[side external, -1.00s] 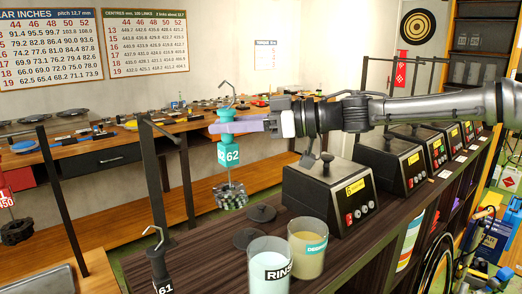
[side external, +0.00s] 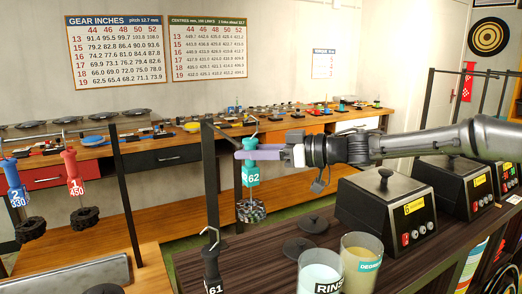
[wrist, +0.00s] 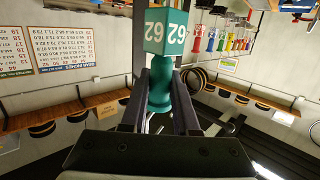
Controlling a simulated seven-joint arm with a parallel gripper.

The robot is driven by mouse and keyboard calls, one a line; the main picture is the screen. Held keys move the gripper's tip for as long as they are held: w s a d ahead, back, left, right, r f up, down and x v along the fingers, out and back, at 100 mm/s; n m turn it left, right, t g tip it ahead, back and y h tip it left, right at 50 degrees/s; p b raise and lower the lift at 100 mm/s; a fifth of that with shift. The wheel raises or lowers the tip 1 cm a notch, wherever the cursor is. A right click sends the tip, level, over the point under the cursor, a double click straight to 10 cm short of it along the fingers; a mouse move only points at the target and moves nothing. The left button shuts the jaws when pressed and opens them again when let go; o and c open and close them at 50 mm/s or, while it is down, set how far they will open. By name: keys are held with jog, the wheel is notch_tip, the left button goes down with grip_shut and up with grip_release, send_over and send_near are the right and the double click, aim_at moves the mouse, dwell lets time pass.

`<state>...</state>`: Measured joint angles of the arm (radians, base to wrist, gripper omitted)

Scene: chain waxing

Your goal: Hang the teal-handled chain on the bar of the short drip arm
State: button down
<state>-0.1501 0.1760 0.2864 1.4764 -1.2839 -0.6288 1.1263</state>
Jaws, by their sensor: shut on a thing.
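The teal handle (side external: 251,172) marked 62 hangs upright in my gripper (side external: 250,155), with its wire hook (side external: 251,128) up and a dark bundled chain (side external: 251,211) below. In the wrist view my gripper (wrist: 163,82) is shut on the teal handle (wrist: 160,93), its 62 block showing beyond the fingers. A dark drip arm (side external: 210,180), seemingly the short one, stands just left of the handle in the side view. Its bar (side external: 222,134) runs from the post top toward the hook. Hook and bar look close, but I cannot tell their gap in depth.
A black 61 handle (side external: 212,265) with a hook stands in front. Rinse (side external: 320,272) and degreaser (side external: 361,262) jars and a waxer (side external: 386,205) stand to the right. Red (side external: 72,172) and blue (side external: 13,180) handles with chains hang at left.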

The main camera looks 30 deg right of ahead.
jog(key=shift+a+f, duration=0.3)
jog(key=shift+a, duration=0.65)
jog(key=shift+a+f, duration=0.35)
jog(key=shift+a, duration=0.55)
jog(key=shift+a+f, duration=0.3)
jog(key=shift+a, duration=0.65)
jog(key=shift+c, duration=1.6)
grip_release()
jog(key=shift+f, duration=0.2)
jog(key=shift+r, duration=0.1)
jog(key=v, duration=1.1)
jog(key=shift+d, duration=0.1)
